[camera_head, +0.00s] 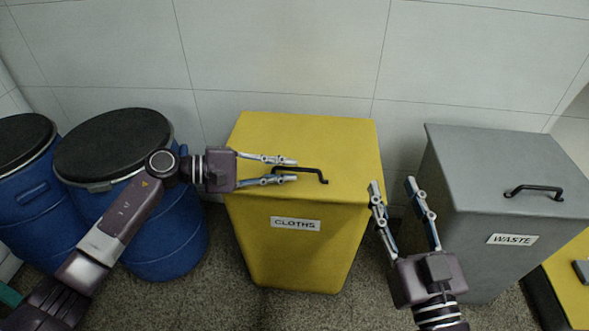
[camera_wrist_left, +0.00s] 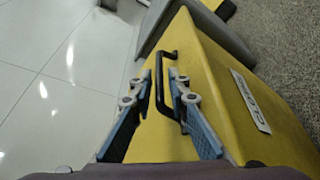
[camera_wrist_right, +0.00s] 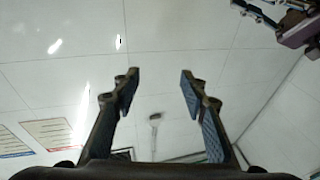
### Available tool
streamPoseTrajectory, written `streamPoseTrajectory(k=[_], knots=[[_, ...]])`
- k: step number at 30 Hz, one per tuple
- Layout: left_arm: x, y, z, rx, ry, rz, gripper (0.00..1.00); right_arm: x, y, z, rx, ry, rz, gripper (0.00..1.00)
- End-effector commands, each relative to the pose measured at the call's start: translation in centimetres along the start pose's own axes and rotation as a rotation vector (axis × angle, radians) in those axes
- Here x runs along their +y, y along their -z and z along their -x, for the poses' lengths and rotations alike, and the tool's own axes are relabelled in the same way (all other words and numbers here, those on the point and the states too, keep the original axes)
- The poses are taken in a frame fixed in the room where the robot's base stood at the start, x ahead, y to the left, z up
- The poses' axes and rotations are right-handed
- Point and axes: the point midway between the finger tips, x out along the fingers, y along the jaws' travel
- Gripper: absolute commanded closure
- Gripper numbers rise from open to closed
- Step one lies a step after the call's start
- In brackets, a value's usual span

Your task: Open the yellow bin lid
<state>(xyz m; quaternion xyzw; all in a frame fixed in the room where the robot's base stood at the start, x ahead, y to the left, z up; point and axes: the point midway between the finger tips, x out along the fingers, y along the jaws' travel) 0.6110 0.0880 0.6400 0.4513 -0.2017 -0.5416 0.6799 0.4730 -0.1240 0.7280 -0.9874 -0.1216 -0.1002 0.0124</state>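The yellow bin (camera_head: 290,250) stands in the middle of the head view, with a CLOTHS label on its front. Its lid (camera_head: 270,135) lies flat and closed, and a black bar handle (camera_head: 312,172) sits near the lid's front edge. My left gripper (camera_head: 296,170) is open over the lid, its fingertips at the left end of the handle. In the left wrist view the handle (camera_wrist_left: 175,88) shows between and just beyond the spread fingers. My right gripper (camera_head: 392,183) is open and empty, raised between the yellow bin and the grey bin.
A grey WASTE bin (camera_head: 480,220) with a black handle stands at the right. Blue drums (camera_head: 175,230) with black lids stand at the left, behind my left arm. A tiled wall (camera_head: 280,50) is close behind the bins. Speckled floor shows in front.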

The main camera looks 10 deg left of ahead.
Motion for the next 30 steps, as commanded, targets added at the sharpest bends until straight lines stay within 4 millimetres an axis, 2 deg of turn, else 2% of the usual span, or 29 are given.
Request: streamPoseTrajectory(k=[3, 8, 15, 20, 30], knots=[[0.0, 0.0, -1.6, -0.002, -0.001, 0.001, 0.84, -0.1, 0.5, 0.0, 0.024, 0.001, -0.001, 0.60], [0.1, 0.0, -2.5, -0.001, -0.002, 0.002, 0.84, -0.1, 0.8, 0.0, 0.038, 0.002, -0.001, 0.60], [0.1, 0.0, -2.6, 0.000, -0.002, 0.003, 0.84, -0.1, 0.9, 0.0, 0.039, 0.002, -0.001, 0.60], [0.0, 0.0, -2.6, 0.000, -0.002, 0.003, 1.00, -0.1, 0.9, 0.0, 0.039, 0.001, -0.001, 0.60], [0.0, 0.0, -2.6, -0.001, -0.001, 0.003, 1.00, -0.1, 0.9, 0.0, 0.040, 0.002, -0.002, 0.60]])
